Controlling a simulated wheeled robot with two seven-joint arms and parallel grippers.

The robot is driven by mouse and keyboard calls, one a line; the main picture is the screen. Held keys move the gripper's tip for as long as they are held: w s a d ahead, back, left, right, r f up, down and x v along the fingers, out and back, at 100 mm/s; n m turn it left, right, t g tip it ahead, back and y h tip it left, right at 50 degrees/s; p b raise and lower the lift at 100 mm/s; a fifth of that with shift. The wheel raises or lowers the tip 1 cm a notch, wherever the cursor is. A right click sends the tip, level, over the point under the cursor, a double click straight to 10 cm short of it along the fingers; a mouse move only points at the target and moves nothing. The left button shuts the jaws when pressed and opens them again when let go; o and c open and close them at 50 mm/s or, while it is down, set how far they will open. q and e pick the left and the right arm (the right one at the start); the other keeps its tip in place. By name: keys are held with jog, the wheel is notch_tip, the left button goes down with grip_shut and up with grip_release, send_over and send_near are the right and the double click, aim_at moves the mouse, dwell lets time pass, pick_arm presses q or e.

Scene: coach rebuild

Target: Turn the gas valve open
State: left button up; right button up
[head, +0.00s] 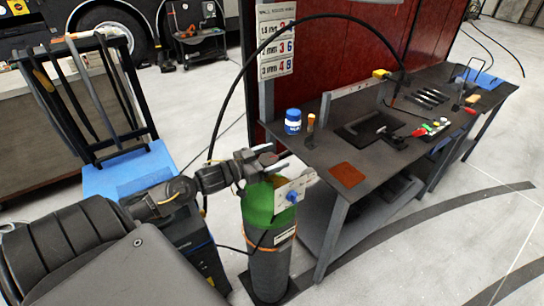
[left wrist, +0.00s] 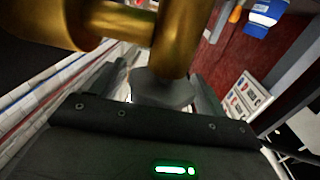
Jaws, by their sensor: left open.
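The gas cylinder (head: 268,242) stands upright on the floor beside the bench, with a green top and grey body. My left gripper (head: 283,160) is over its top, fingers pointing right. In the left wrist view, a brass valve body (left wrist: 178,38) crosses the top. A grey rounded piece (left wrist: 162,88), perhaps the valve knob, lies between the open fingers of my left gripper (left wrist: 160,80). I cannot tell whether the fingers touch it. The gripper hides much of the valve in the head view. A pale plate with a blue knob (head: 292,197) shows at the cylinder's right side. My right gripper is not in view.
The dark workbench (head: 395,160) is close on the right, with a blue-and-white can (head: 293,121), a brown pad (head: 347,174) and tools. A black hose (head: 245,75) arches overhead. A blue cart (head: 125,170) stands at left. Floor is clear at lower right.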

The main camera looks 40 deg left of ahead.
pick_arm(q)
jog(key=c, duration=1)
jog(key=shift+r+n+t+y+p, duration=0.2)
jog(key=shift+n+t+y+p, duration=0.1)
jog(key=shift+n+y+p, duration=0.5)
jog(key=n+y+p, duration=0.2)
jog(key=y, duration=0.1)
jog(key=shift+a+t+y, duration=0.1)
jog(key=shift+t+y, duration=0.2)
jog(key=shift+y, duration=0.1)
jog(key=n+y+p, duration=0.1)
jog(key=y, duration=0.1)
jog(key=n+y, duration=0.2)
jog(key=n+g+y+p, duration=0.1)
jog(key=y, duration=0.1)
jog(key=shift+a+f+y+p, duration=0.1)
jog(key=shift+a+y+p, duration=0.2)
jog(key=shift+y, duration=0.1)
jog(key=shift+a+n+g+y+p, duration=0.15)
jog(key=shift+n+g+y+p, duration=0.6)
jog(key=shift+n+y, duration=0.95)
jog(key=shift+g+y, duration=0.25)
jog(key=shift+y, duration=0.05)
jog(key=o, duration=1)
jog(key=shift+f, duration=0.1)
jog(key=shift+s, duration=0.1)
